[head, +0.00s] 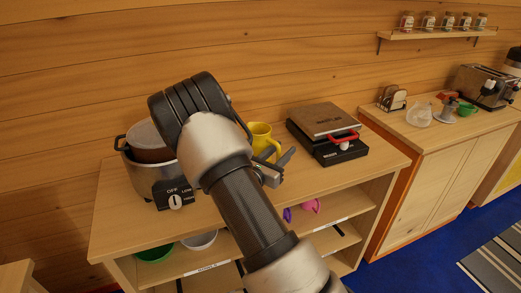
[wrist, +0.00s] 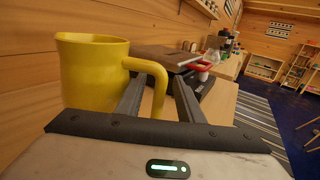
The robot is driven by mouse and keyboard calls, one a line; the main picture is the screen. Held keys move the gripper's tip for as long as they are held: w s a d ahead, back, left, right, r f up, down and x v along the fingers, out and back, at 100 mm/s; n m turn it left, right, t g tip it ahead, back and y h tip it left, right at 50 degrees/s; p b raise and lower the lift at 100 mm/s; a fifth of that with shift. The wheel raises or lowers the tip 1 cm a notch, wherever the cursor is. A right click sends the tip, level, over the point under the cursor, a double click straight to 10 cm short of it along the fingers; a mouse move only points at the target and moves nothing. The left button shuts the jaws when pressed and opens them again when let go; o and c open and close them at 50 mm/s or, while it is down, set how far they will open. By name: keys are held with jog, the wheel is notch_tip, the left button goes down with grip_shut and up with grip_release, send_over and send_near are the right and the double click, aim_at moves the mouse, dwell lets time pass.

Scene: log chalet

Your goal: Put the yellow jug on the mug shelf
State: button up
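The yellow jug (head: 262,134) stands upright on the counter top, partly hidden by my arm in the head view. In the wrist view the jug (wrist: 90,75) is close on the left, its handle pointing right. My gripper (head: 279,166) is beside the jug. Its two fingers (wrist: 160,78) are apart, and the outer part of the handle shows between them; I see no clear contact. A pink mug (head: 310,206) and a purple mug (head: 287,214) are on the shelf under the counter top, at a label (head: 331,223) too small to read.
A pot cooker (head: 174,190) stands left of the jug, a black appliance (head: 330,140) with a red handle to its right. A green bowl (head: 155,254) and a white bowl (head: 200,241) are on the lower left shelf. The counter's front right is clear.

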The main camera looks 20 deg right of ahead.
jog(key=shift+x, duration=1.05)
grip_shut()
jog(key=shift+r, duration=0.1)
dwell(0.5)
